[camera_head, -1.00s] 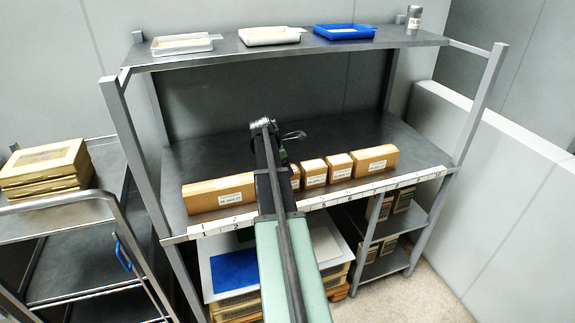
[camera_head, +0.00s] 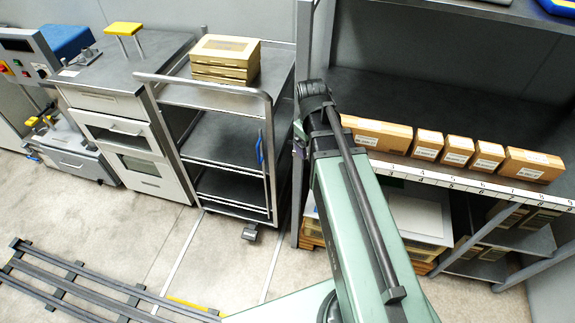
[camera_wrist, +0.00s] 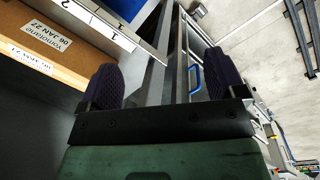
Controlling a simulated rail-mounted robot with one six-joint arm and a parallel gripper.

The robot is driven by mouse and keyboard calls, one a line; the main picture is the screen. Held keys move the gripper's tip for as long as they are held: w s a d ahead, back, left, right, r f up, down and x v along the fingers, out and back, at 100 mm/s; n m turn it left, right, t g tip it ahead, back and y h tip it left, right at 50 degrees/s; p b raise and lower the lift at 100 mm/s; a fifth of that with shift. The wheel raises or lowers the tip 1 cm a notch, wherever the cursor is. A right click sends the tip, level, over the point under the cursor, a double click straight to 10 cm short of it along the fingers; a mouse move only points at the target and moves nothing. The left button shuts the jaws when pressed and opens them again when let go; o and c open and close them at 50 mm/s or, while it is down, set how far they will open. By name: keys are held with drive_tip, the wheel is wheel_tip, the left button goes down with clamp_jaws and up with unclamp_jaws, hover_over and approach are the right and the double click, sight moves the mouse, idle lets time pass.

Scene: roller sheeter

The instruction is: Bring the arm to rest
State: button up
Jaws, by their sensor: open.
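My gripper (camera_wrist: 160,62) shows in the wrist view with its two dark fingers wide apart and nothing between them. In the head view my green arm stretches up the middle and right of the picture, and its far end stands in front of the shelf rack's left post. The fingers themselves are mostly hidden there behind the arm. In the wrist view a brown labelled box (camera_wrist: 50,50) and the numbered shelf edge (camera_wrist: 115,30) lie left of the fingers.
The shelf rack (camera_head: 470,185) with several brown boxes (camera_head: 455,150) stands right. A cart (camera_head: 215,155) carries stacked gold boxes (camera_head: 225,58). Left of it is a grey cabinet (camera_head: 130,110) with a yellow-handled tool (camera_head: 123,28) on top.

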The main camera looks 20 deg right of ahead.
drive_tip(key=s+a+m+y, duration=0.1)
drive_tip(key=s+a+m, duration=0.2)
drive_tip(key=s+a, duration=0.3)
drive_tip(key=a, duration=0.5)
drive_tip(key=shift+a, duration=0.25)
